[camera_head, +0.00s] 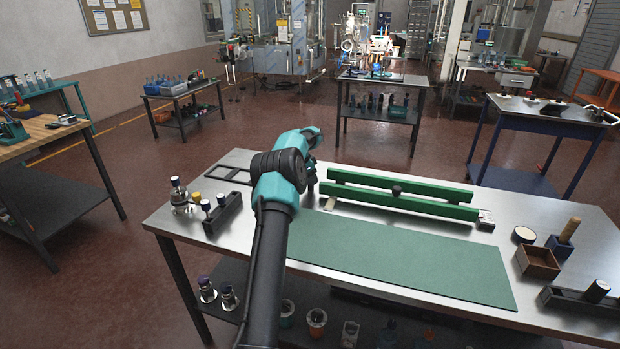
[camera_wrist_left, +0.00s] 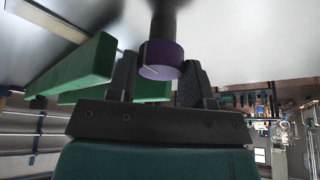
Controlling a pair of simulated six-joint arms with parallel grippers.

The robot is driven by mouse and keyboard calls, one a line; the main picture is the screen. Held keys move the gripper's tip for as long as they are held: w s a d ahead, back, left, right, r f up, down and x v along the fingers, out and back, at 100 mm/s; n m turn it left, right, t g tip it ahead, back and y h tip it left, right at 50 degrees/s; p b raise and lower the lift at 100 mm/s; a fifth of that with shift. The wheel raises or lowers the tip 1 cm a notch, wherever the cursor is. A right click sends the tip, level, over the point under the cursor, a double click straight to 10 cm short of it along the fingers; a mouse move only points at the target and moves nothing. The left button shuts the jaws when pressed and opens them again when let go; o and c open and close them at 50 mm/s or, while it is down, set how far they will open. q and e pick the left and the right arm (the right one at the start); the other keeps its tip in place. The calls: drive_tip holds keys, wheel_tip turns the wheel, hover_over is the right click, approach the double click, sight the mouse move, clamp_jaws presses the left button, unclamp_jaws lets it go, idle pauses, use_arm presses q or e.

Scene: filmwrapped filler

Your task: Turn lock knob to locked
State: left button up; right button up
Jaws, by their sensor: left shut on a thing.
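A purple round knob (camera_wrist_left: 160,62) with a thin pale line on it shows in the left wrist view, on a dark post. My left gripper (camera_wrist_left: 158,85) has one finger on each side of it and is shut on it. In the head view my left arm reaches from the bottom to the left end of the green rails, and its gripper (camera_head: 312,172) is mostly hidden by the wrist. The knob cannot be made out there. The angle the pale line stands for is unclear. My right gripper is not in view.
Two green rails (camera_head: 400,182) with a black knob (camera_head: 397,190) stand on the metal table (camera_head: 235,262). A green mat (camera_head: 400,258) lies in front. A black rack (camera_head: 222,212) stands left; a brown open box (camera_head: 538,262) and a black holder (camera_head: 580,300) stand right.

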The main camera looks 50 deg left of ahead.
use_arm(q)
drive_tip(key=o, duration=0.6)
drive_tip(key=shift+o, duration=0.2)
drive_tip(key=shift+r, duration=0.1)
drive_tip(key=v, duration=1.7)
drive_tip(key=shift+d+r, duration=0.1)
